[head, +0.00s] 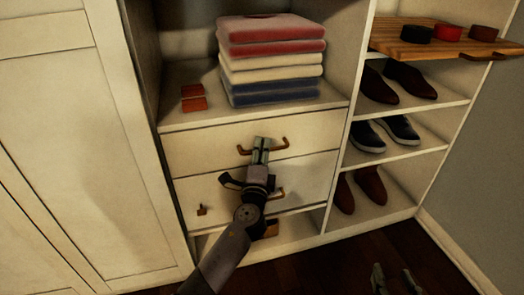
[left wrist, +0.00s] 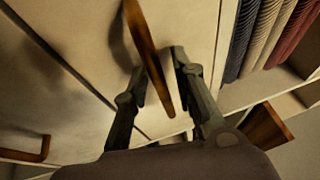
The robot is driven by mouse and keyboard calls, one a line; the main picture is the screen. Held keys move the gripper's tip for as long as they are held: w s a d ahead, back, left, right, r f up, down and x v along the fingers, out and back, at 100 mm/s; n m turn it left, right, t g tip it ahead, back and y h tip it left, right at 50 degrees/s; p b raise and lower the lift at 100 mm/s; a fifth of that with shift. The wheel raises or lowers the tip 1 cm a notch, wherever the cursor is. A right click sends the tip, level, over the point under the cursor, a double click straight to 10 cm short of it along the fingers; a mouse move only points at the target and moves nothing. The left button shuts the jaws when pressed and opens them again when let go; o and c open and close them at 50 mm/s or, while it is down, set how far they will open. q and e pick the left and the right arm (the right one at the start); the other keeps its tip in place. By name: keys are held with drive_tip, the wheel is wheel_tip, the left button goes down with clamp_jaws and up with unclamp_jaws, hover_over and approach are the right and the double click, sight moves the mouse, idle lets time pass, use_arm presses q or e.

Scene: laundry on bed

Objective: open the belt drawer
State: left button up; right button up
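The closet has two closed cream drawers, an upper one (head: 200,150) and a lower one (head: 310,180). Neither front shows what is inside. The upper drawer's brown handle (head: 279,147) also shows in the left wrist view (left wrist: 146,45). My left gripper (head: 262,143) is at that handle. In the left wrist view its fingers stand apart on either side of the bar, without clear contact. The lower handle (head: 279,194) is partly hidden behind my left gripper. My right gripper (head: 396,278) is open and empty low at the bottom right.
Folded clothes (head: 270,60) and small red boxes (head: 193,97) sit on the shelf above. A wooden pull-out tray (head: 420,47) with rolled, belt-like items juts out at the upper right, above shoe shelves (head: 415,155). A tall cabinet door (head: 80,150) is shut at left. Dark floor (head: 330,270) is clear.

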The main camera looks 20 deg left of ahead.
use_arm(q)
clamp_jaws()
idle(0.6)
